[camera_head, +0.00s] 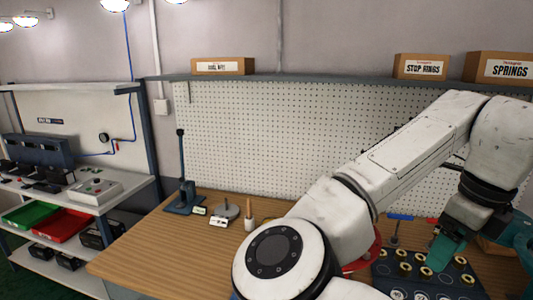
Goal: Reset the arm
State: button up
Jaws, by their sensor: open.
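My white arm reaches from the lower middle to the right of the head view. My gripper (446,250) points down at the right, over a dark tray (383,284) on the wooden bench (150,250). The gripper is open. A teal part shows at its tip, and I see nothing held there. Several brass-coloured round parts (405,269) sit in the tray close around and below the gripper. I cannot tell whether the fingertip touches any of them. My arm hides part of the bench and a red round item (367,256) behind it.
A dark press-like stand (184,195), a small round-based item (226,211) and a cup (249,224) stand at the bench's back left. A blue-handled tool (399,217) is behind the tray. A teal object (525,240) stands at the right edge. The bench's left front is clear.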

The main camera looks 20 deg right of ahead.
jog(key=d+f+n+h, duration=0.6)
jog(key=d+f+n, duration=0.1)
jog(key=f+n, duration=0.25)
jog(key=s+a+f+n+t, duration=0.1)
jog(key=s+a+f+n, duration=0.15)
jog(key=f+n, duration=0.75)
jog(key=s+a+f+n+g+y, duration=0.1)
jog(key=s+a+f+n+y, duration=0.4)
jog(key=s+a+f+n, duration=0.8)
jog(key=s+a+f, duration=0.2)
jog(key=a+f, duration=0.3)
jog(key=shift+s+a+f+g+y, duration=0.2)
jog(key=shift+g+y, duration=0.1)
jog(key=shift+g, duration=0.1)
